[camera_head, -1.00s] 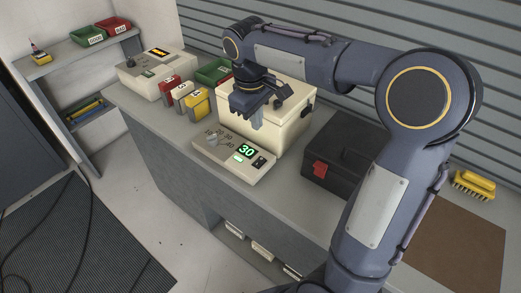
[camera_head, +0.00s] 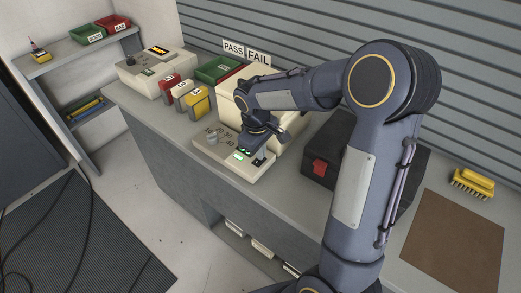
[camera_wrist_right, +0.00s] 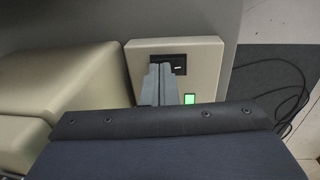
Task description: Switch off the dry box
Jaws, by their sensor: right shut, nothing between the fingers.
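The dry box is a cream box (camera_head: 232,97) on the bench with a low control panel (camera_head: 222,158) in front of it. The panel has a grey knob (camera_head: 211,137), a green-lit display partly hidden by my gripper, a green light and a black rocker switch (camera_head: 259,161) at its right end. My right gripper (camera_head: 254,152) is shut and empty, pointing down over the panel beside the switch. In the right wrist view the fingertips (camera_wrist_right: 160,68) are at the black switch (camera_wrist_right: 179,64), covering its left part; the green light (camera_wrist_right: 190,98) is lit. I cannot tell whether they touch.
A black case (camera_head: 325,150) with a red latch stands to the right of the dry box. A yellow brush (camera_head: 472,182) and brown mat (camera_head: 455,236) lie far right.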

